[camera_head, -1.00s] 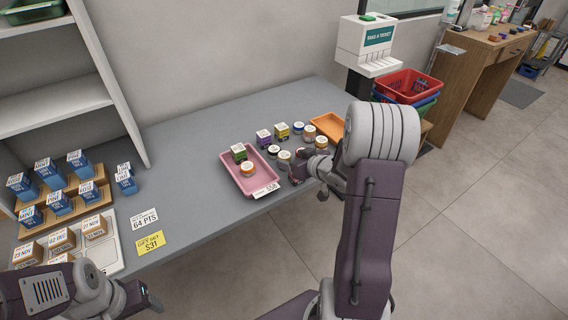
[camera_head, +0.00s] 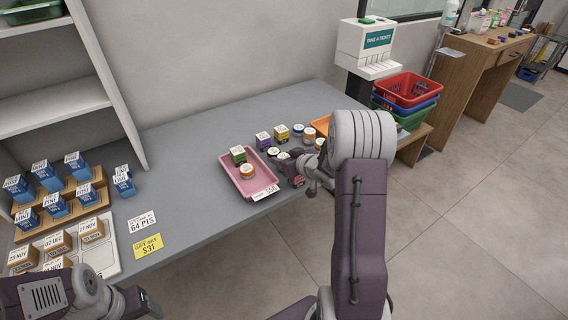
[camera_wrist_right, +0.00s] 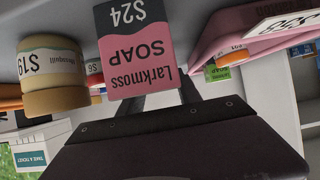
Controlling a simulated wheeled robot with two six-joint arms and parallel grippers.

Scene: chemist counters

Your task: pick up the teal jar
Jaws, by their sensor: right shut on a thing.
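I cannot make out a clearly teal jar in either view. A small jar with a white lid and a blue side (camera_head: 297,131) stands at the back of the group on the grey counter. Another white-lidded jar (camera_head: 273,153) stands beside the pink tray. My right gripper (camera_head: 299,178) is low at the counter's front edge, right of the pink tray, and its arm hides part of the group. In the right wrist view it is shut on a pink soap box (camera_wrist_right: 138,45). My left gripper (camera_head: 150,303) is at the lower left, its jaws unclear.
The pink tray (camera_head: 228,171) holds a green box (camera_head: 238,155) and an orange jar (camera_head: 247,171). A cream jar (camera_wrist_right: 52,75) is close beside the soap box. Blue boxes (camera_head: 46,175) stand at left; the counter's middle is clear.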

